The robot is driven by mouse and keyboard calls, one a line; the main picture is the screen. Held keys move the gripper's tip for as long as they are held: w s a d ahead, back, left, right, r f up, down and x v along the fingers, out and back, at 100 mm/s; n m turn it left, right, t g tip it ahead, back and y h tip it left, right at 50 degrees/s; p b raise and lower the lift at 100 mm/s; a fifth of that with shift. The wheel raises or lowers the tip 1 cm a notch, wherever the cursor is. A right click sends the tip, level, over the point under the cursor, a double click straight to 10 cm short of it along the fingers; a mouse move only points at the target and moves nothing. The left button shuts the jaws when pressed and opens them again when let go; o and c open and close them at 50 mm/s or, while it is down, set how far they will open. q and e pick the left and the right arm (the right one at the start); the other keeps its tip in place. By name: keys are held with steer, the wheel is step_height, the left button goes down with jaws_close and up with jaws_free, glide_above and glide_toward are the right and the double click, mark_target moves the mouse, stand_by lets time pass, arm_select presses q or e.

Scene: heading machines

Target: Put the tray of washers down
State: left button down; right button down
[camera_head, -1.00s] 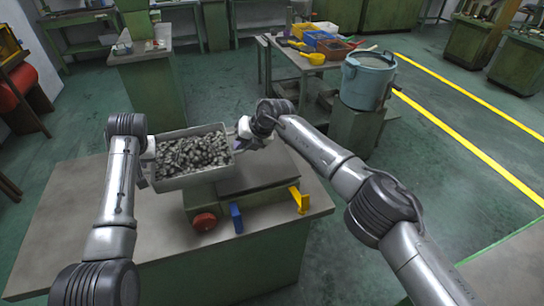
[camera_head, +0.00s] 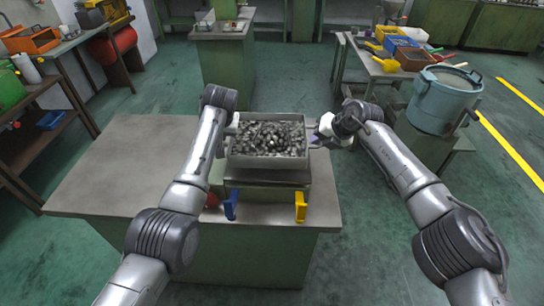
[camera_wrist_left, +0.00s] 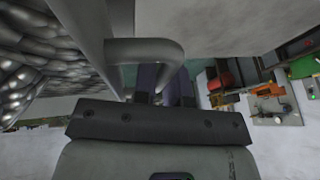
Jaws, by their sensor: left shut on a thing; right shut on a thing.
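The tray (camera_head: 268,163) is a grey metal box filled with dark, shiny metal pieces. It looks level, over the back of a grey-topped green stand (camera_head: 265,177) on the bench. I cannot tell whether it touches the stand. My left gripper (camera_head: 233,130) is shut at the tray's left end. In the left wrist view, a bent grey handle (camera_wrist_left: 145,48) runs at the fingers (camera_wrist_left: 160,85), with the metal pieces (camera_wrist_left: 40,60) to the left. My right gripper (camera_head: 317,137) is shut at the tray's right end. Its fingertips are small and hard to make out.
The bench top (camera_head: 120,180) is clear to the left. A blue post (camera_head: 230,205) and a yellow post (camera_head: 300,207) stand at the stand's front, with a red knob (camera_head: 212,200) partly hidden by my left arm. A blue bucket (camera_head: 443,100) and a side table with bins stand right.

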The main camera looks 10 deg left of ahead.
arm_select(q)
steer(key=shift+w+a+r, duration=0.15)
steer(key=shift+r, duration=0.05)
arm_select(e)
steer(key=shift+w+a+r, duration=0.1)
steer(key=shift+w, duration=0.05)
